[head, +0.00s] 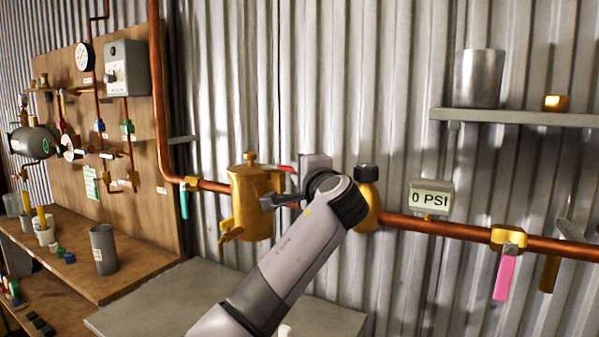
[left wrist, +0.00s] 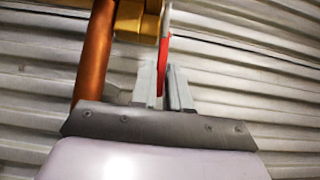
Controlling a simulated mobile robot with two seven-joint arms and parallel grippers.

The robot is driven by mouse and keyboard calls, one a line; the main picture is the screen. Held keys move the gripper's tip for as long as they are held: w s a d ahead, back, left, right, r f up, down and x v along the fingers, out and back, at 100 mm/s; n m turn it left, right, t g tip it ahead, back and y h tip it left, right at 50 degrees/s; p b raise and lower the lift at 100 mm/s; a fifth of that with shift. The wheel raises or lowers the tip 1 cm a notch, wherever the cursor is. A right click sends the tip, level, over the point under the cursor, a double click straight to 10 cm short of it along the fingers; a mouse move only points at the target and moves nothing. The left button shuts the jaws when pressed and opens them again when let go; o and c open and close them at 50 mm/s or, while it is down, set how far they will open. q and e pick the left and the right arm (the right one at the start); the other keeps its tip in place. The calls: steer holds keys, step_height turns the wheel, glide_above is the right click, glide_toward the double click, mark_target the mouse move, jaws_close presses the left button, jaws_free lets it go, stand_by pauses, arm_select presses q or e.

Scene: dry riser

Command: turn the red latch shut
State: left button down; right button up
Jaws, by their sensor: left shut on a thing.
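The red latch (head: 286,168) shows as a small red strip at the upper right of the brass canister (head: 250,205), partly hidden by my left gripper. In the left wrist view the red latch (left wrist: 164,52) stands edge-on between the two grey fingers. My left gripper (left wrist: 162,78) is shut on it. In the head view my left arm reaches up from the bottom and its wrist hides the pipe between the canister and a second brass body (head: 368,205). My right gripper is not in view.
A copper pipe (head: 440,229) runs along the corrugated wall, with a 0 PSI display (head: 431,197), a pink lever (head: 504,278) and a teal lever (head: 184,201). A shelf (head: 510,117) juts out at right. A wooden bench (head: 135,280) stands at left.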

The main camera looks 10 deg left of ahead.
arm_select(q)
steer(key=c, duration=1.2)
jaws_free()
steer(key=shift+w, duration=0.1)
steer(key=b+v, duration=0.2)
steer(key=v, duration=0.5)
